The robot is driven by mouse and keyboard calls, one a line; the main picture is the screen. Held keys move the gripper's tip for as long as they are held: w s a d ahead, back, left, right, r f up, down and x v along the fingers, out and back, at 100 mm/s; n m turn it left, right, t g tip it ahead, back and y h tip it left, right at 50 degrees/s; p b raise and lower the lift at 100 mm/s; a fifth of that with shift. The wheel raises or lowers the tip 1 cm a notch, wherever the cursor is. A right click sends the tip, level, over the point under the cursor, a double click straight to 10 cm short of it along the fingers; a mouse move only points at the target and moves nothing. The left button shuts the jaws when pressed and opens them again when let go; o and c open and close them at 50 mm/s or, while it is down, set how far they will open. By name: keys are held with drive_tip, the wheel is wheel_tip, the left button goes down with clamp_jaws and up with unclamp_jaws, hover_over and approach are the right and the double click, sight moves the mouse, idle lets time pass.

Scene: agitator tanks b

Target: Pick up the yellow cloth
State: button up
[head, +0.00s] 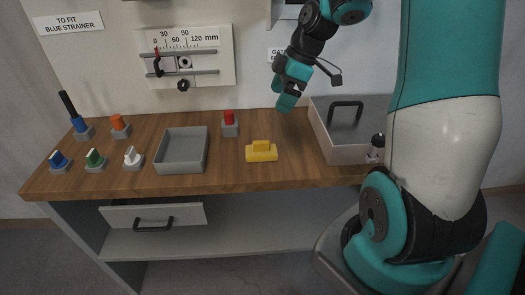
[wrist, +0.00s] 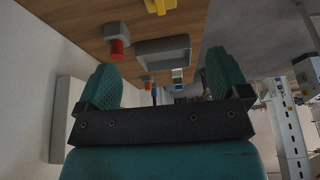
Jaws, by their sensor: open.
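The yellow cloth (head: 262,153) looks like a small block-like bundle with a raised part on top. It lies on the wooden bench top near the front edge, right of the grey tray. In the wrist view a yellow piece (wrist: 160,6) shows at the top edge, partly cut off. My gripper (head: 287,98) hangs above the back of the bench, up and to the right of the cloth and apart from it. In the wrist view its two teal fingers (wrist: 164,80) are spread wide with nothing between them.
A shallow grey tray (head: 183,152) stands left of the cloth, and a red knob (head: 229,120) behind it. Several coloured knobs stand at the left. A large grey bin (head: 322,128) with a black handle stands at the right. A gauge panel (head: 186,58) is on the wall.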

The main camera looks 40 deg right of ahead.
sight(262, 142)
drive_tip(key=x, duration=1.1)
drive_tip(key=shift+d+f+p, duration=0.1)
drive_tip(key=shift+f+p, duration=0.3)
drive_tip(key=shift+f, duration=0.05)
drive_tip(key=shift+s+p+x, duration=0.15)
drive_tip(key=shift+p+x, duration=0.1)
drive_tip(key=shift+x, duration=1.1)
drive_tip(key=shift+s+p+x, duration=0.1)
drive_tip(key=shift+p+x, duration=0.15)
drive_tip(key=shift+x, duration=1.1)
drive_tip(key=shift+d, duration=0.15)
drive_tip(key=c, duration=1)
wheel_tip(262, 142, up, 10)
drive_tip(key=shift+f+b, duration=0.1)
drive_tip(key=shift+b, duration=0.3)
